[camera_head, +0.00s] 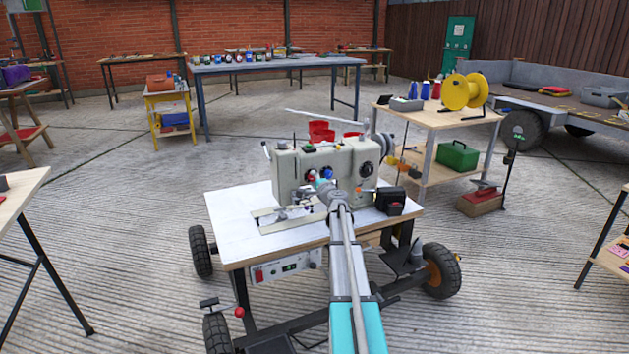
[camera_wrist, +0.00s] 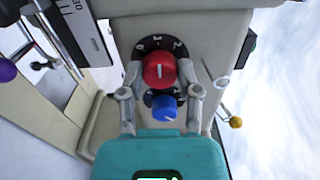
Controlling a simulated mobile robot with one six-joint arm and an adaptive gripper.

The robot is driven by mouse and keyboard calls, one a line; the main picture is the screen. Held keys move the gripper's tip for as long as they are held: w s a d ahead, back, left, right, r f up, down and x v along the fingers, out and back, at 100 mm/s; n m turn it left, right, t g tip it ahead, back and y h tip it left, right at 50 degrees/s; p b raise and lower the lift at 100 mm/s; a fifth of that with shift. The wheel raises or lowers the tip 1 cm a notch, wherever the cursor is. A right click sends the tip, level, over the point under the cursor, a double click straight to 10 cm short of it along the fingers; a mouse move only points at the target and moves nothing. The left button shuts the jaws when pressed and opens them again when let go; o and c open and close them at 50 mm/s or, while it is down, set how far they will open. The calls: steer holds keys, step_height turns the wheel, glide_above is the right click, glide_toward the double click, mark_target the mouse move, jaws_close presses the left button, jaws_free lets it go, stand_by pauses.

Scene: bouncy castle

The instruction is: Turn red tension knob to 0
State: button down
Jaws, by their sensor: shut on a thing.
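The red tension knob (camera_wrist: 160,70) sits on a dark dial plate (camera_wrist: 178,47) with white numbers on the sewing machine's cream body. In the wrist view, my gripper (camera_wrist: 160,72) has one finger on each side of the red knob and is shut on it. A pale pointer line shows on the knob's face; the digit it points to is too unclear to tell. A blue knob (camera_wrist: 165,107) sits just below the red one, between the finger links. In the head view, the sewing machine (camera_head: 354,170) stands on a wheeled table, and my arm hides part of its front.
The wheeled table (camera_head: 225,222) has a white top and a front control panel (camera_head: 287,267). A black box (camera_head: 390,200) stands right of the machine. A wooden workbench (camera_head: 425,118) with a yellow reel (camera_head: 463,92) is behind right. Open concrete floor lies to the left.

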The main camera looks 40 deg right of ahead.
steer(key=n, duration=0.4)
steer(key=shift+n, duration=0.3)
steer(key=n, duration=0.4)
steer(key=shift+f+n, duration=0.1)
steer(key=shift+n, duration=0.2)
steer(key=shift+c, duration=1.5)
jaws_free()
steer(key=v, duration=1.2)
steer(key=shift+d, duration=0.1)
